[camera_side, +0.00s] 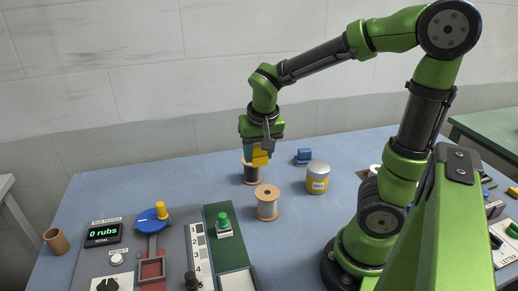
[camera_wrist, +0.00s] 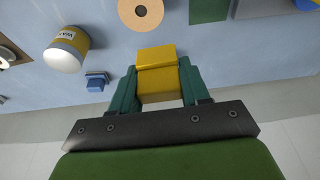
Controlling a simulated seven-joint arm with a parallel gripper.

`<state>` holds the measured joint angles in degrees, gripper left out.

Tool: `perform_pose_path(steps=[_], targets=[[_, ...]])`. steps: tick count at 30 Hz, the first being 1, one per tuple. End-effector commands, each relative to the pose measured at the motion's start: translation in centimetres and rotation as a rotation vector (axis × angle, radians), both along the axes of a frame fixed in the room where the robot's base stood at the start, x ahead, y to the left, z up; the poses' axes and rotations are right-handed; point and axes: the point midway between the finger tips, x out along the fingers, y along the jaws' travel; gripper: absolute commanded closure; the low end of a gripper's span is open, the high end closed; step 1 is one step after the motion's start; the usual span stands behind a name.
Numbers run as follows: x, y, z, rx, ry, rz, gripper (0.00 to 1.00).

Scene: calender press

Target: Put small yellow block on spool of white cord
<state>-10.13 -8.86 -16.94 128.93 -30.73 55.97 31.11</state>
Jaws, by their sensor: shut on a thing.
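My gripper (camera_side: 261,150) is shut on the small yellow block (camera_side: 260,160), which also shows between the fingers in the wrist view (camera_wrist: 157,80). The block is held above the table. In the side view it overlaps a spool with dark cord (camera_side: 250,176); I cannot tell whether they touch. A second spool, wound with pale cord (camera_side: 267,207), stands upright nearer the side camera, in front of the block. Its round tan top shows at the upper edge of the wrist view (camera_wrist: 128,20), apart from the block. The dark spool is hidden in the wrist view.
A can with a yellow label (camera_side: 318,178) and a small blue object (camera_side: 303,157) stand right of the spools. A brown cup (camera_side: 56,241) stands far left. The back left table is clear.

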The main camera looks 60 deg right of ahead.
Motion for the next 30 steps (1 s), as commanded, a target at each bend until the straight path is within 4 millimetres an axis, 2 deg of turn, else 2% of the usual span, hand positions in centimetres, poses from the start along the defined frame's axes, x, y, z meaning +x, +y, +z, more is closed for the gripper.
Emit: perform_pose_path(steps=[3,6,21,30], targets=[[-1.7,-0.1,-0.1,0.001,0.0,-0.009,0.83],[-2.4,-0.3,-1.4,0.0,0.006,-0.019,0.83],[-2.5,-0.3,-8.0,0.0,0.005,-0.025,0.83],[-2.4,-0.3,-8.4,0.002,0.0,-0.027,0.83]])
